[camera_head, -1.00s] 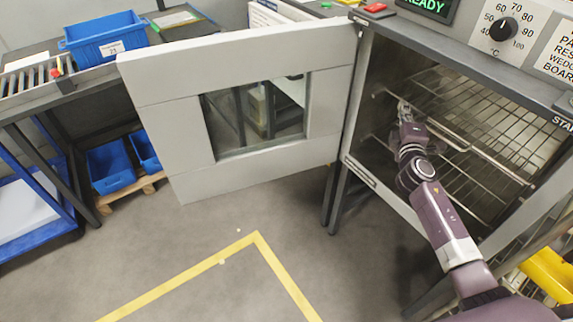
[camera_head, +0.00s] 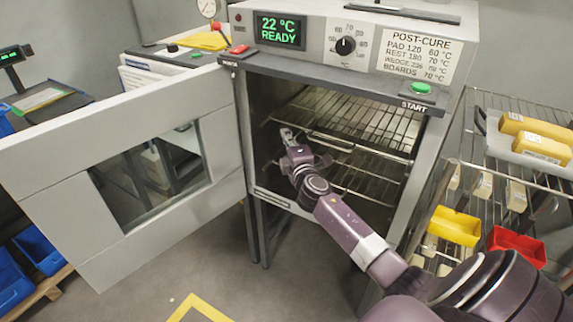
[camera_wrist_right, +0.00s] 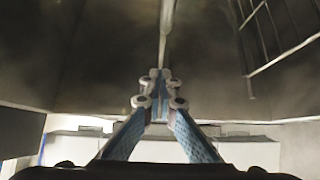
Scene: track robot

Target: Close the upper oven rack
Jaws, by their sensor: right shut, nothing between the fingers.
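The oven (camera_head: 300,65) stands with its door (camera_head: 60,140) swung wide open to the left. Inside, the upper rack (camera_head: 350,112) is a wire shelf, with its front bar near the opening. A lower rack (camera_head: 375,186) sits below it. My right gripper (camera_head: 286,133) is shut and empty, at the left side of the opening near the left end of the upper rack. I cannot tell whether it touches the rack. In the right wrist view the closed fingertips (camera_wrist_right: 158,75) point at a thin metal bar, with rack wires to the right. My left gripper is out of view.
A wire shelving unit (camera_head: 505,150) with yellow packages (camera_head: 540,145), a yellow bin (camera_head: 455,226) and a red bin (camera_head: 516,243) stands close on the right. Blue crates (camera_head: 40,250) are low at left. The floor before the oven is clear.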

